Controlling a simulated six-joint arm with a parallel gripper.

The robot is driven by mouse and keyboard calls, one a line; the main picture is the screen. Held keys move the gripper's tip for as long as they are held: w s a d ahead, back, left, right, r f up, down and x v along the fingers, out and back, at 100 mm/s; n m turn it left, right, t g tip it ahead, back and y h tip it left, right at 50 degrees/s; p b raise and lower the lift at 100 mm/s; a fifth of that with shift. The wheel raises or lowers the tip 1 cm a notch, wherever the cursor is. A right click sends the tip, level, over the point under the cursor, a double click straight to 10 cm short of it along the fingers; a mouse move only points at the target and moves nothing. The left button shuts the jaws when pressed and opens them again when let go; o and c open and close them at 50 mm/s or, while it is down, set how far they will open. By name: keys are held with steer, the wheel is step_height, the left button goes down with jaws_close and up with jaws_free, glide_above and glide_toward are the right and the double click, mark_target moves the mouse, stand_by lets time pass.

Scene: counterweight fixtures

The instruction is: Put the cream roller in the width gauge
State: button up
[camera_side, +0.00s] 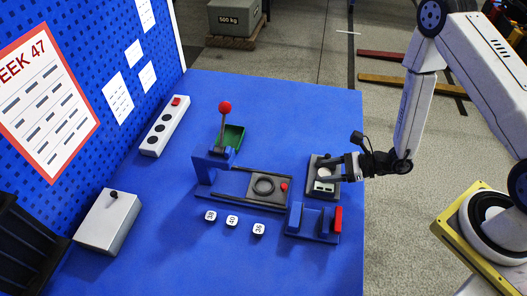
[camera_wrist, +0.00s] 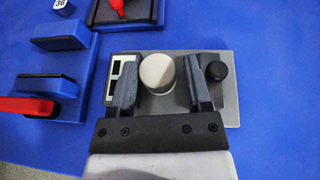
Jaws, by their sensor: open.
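The cream roller (camera_wrist: 157,72) stands upright on a grey plate device with a small display (camera_wrist: 232,98), in the wrist view. It also shows as a pale spot in the side view (camera_side: 324,173). My gripper (camera_wrist: 162,82) is open with its fingers on either side of the roller; a gap shows by the right finger, and contact on the left is unclear. In the side view my gripper (camera_side: 335,170) is low over this device. The likely width gauge is a blue fixture with two upright blocks and a red lever (camera_side: 313,222), in front of the device; its blocks also show in the wrist view (camera_wrist: 58,37).
A dark knob (camera_wrist: 217,70) stands just right of my right finger. A blue slide fixture with a ring (camera_side: 263,186) and a red-ball lever (camera_side: 225,108) lies to the left. The table's front middle is clear.

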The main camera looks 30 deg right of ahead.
steer(key=shift+s+a+f, duration=0.1)
steer(key=shift+s+a, duration=0.15)
steer(key=shift+s, duration=0.1)
steer(key=shift+w+r, duration=0.1)
steer(key=shift+r, duration=0.45)
steer(key=v, duration=0.8)
steer(key=shift+d+r, duration=0.15)
steer(key=shift+d, duration=0.2)
steer(key=shift+v, duration=1.75)
